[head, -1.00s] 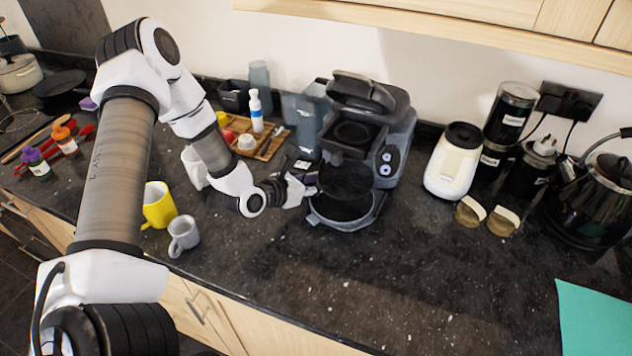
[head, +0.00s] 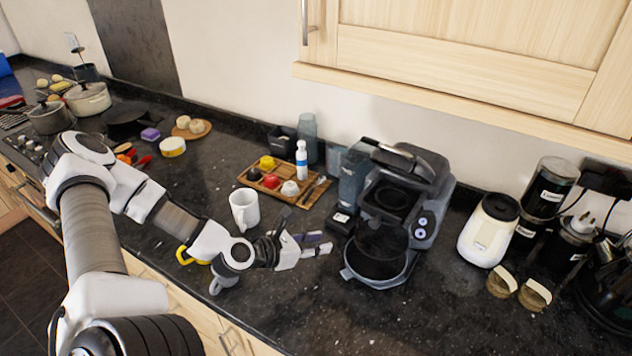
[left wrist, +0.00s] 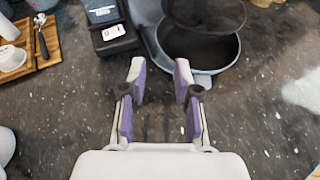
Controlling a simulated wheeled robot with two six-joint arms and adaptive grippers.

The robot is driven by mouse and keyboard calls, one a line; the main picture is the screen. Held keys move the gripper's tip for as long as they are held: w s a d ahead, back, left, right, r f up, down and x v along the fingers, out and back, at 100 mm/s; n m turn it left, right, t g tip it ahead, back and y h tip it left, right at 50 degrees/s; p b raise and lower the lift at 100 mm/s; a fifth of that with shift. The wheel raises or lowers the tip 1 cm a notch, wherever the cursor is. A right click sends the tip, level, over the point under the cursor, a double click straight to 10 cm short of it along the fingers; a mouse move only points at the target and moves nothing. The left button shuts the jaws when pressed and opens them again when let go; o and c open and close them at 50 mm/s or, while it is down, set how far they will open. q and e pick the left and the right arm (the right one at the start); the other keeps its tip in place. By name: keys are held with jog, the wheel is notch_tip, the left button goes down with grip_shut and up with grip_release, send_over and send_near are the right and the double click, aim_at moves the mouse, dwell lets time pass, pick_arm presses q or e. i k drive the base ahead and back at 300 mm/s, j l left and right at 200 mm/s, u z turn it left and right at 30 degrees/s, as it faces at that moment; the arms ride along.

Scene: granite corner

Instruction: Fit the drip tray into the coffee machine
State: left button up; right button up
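The dark coffee machine (head: 429,190) stands on the counter, lid raised. A dark round piece that looks like the drip tray (head: 381,247) is in its lower front, above the grey-rimmed base (head: 378,282). In the left wrist view the tray (left wrist: 207,14) overlaps the back of the round base (left wrist: 203,47); I cannot tell whether it is fully seated. My left gripper (head: 327,243) is left of the base, apart from the tray. In the left wrist view, its purple-padded fingers (left wrist: 160,78) are open with nothing between them. My right gripper is out of view.
A small black box (head: 342,221) sits left of the machine. A wooden tray (head: 313,192) with small items and a white mug (head: 244,210) stand further left. A cream grinder-like jar (head: 489,230) is to the right. The counter in front of the machine is clear.

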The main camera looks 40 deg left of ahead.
aim_at(367, 270)
jog(key=k+j, duration=0.2)
jog(key=k, duration=0.3)
jog(key=k+j, duration=0.15)
jog(key=k, duration=0.3)
